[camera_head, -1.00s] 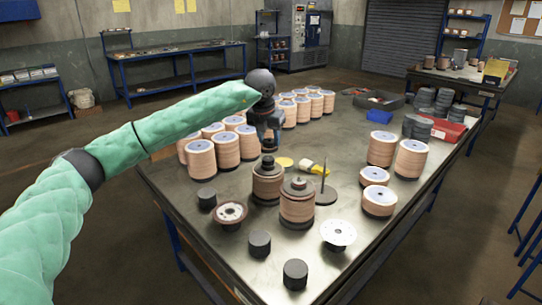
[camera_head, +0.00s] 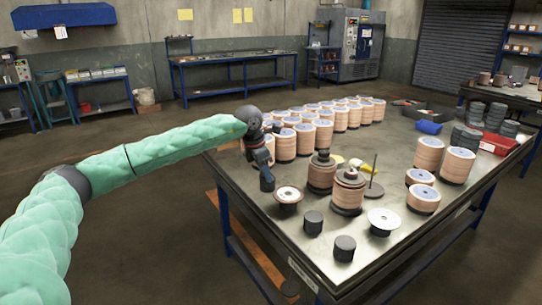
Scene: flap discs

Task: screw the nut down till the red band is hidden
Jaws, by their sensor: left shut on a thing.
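Two spindle stacks of tan flap discs stand near the table's front: a rear stack (camera_head: 322,176) with a dark knob-like top, and a front stack (camera_head: 349,196) with a dark flange and a small nut (camera_head: 350,173) on top. No red band can be made out clearly at this size. My left gripper (camera_head: 263,158) is left of both stacks, low over the table's left side. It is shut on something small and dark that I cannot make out. A black cylinder (camera_head: 267,182) shows directly below it; touching or apart is unclear. My right gripper is not in view.
A flanged disc (camera_head: 288,195), two black cylinders (camera_head: 313,222) (camera_head: 344,248) and a pale disc (camera_head: 383,219) lie in front. A thin upright rod (camera_head: 374,172) stands right of the stacks. Rows of discs (camera_head: 325,130) fill the back; more discs (camera_head: 428,154) stand right.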

